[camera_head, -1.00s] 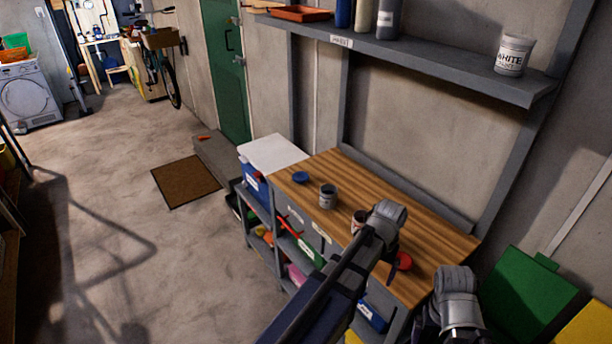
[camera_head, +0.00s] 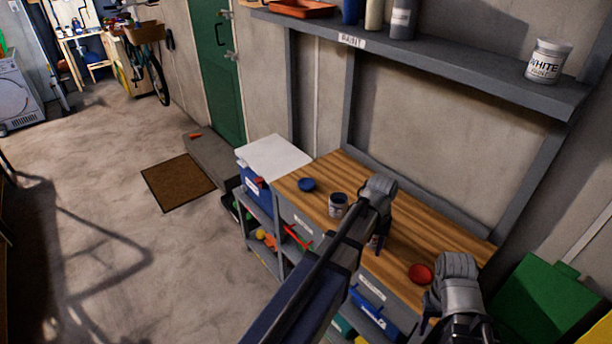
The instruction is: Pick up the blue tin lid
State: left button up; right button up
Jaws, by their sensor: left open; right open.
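The blue tin lid (camera_head: 307,185) lies flat on the far left part of the wooden workbench top (camera_head: 400,228). An open grey tin (camera_head: 338,205) stands just right of it. My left gripper (camera_head: 378,238) is over the middle of the bench, to the right of the lid and tin and apart from the lid. Its fingers are partly hidden by its own wrist; it is open and nothing shows in it. My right gripper (camera_head: 434,312) is by the near right end of the bench, open, with its fingers mostly hidden.
A red lid (camera_head: 420,274) lies on the bench near my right gripper. A white-topped blue box (camera_head: 273,158) adjoins the bench's far end. A wall shelf (camera_head: 460,62) with a white paint tub (camera_head: 548,62) overhangs behind.

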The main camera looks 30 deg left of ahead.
aim_at(306, 185)
jog(key=i+j+z, duration=0.2)
jog(key=j, duration=0.7)
jog(key=i+j+z, duration=0.2)
jog(key=j, duration=0.75)
jog(key=j+z, duration=0.2)
jog(key=j, duration=0.7)
